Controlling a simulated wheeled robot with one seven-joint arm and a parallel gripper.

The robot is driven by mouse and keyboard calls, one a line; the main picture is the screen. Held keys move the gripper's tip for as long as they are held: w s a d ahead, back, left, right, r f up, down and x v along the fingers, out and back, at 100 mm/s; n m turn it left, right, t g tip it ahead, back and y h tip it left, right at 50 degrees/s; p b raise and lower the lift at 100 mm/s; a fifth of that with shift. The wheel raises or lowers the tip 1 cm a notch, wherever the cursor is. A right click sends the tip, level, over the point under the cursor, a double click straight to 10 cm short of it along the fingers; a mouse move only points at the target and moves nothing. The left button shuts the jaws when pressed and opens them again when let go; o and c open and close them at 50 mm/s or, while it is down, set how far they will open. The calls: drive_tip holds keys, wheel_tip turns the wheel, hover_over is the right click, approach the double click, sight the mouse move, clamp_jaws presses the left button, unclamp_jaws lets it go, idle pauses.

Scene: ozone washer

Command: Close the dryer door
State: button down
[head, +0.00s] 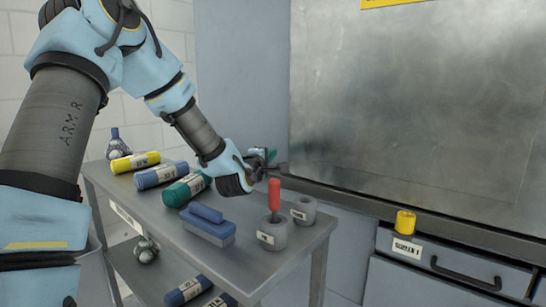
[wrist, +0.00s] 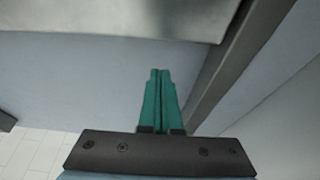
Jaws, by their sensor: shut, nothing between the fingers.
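A large brushed-metal panel (head: 420,95) fills the upper right of the head view, above a dark ledge. It looks like the dryer door, but I cannot tell from here whether it is open or shut. A metal panel edge (wrist: 100,20) also shows at the top of the wrist view. My gripper (head: 268,154) is near the panel's lower left corner, above the back of the cart. In the wrist view its green fingers (wrist: 160,75) are together and empty, in front of a pale blue surface. Whether they touch anything is unclear.
A grey cart (head: 150,215) stands below my arm. It carries several rolls, a blue brush-like block (head: 208,225), and a red-handled tool (head: 274,195) in a grey holder. A yellow knob (head: 405,222) and a drawer with a dark handle (head: 465,273) are at right.

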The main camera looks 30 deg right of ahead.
sight(390, 87)
drive_tip(key=b+v, duration=0.1)
drive_tip(key=v, duration=0.5)
wheel_tip(390, 87, up, 20)
drive_tip(key=p, duration=0.6)
drive_tip(key=w+d+p, duration=0.1)
drive_tip(key=d, duration=0.1)
drive_tip(key=w+d+p, duration=0.1)
drive_tip(key=d+p, duration=0.1)
drive_tip(key=d, duration=0.1)
drive_tip(key=w+d+p, duration=0.1)
drive_tip(key=d, duration=0.2)
drive_tip(key=shift+w+f+p, duration=0.15)
drive_tip(key=shift+w+p, duration=0.1)
drive_tip(key=shift+p, duration=0.15)
drive_tip(key=s+d+b, duration=0.2)
drive_tip(key=s+d, duration=0.2)
drive_tip(key=s, duration=0.4)
drive_tip(key=s+d+b, duration=0.2)
drive_tip(key=s+d, duration=0.2)
drive_tip(key=s, duration=0.5)
drive_tip(key=s+d+b, duration=0.2)
drive_tip(key=s+d, duration=0.2)
drive_tip(key=s, duration=0.5)
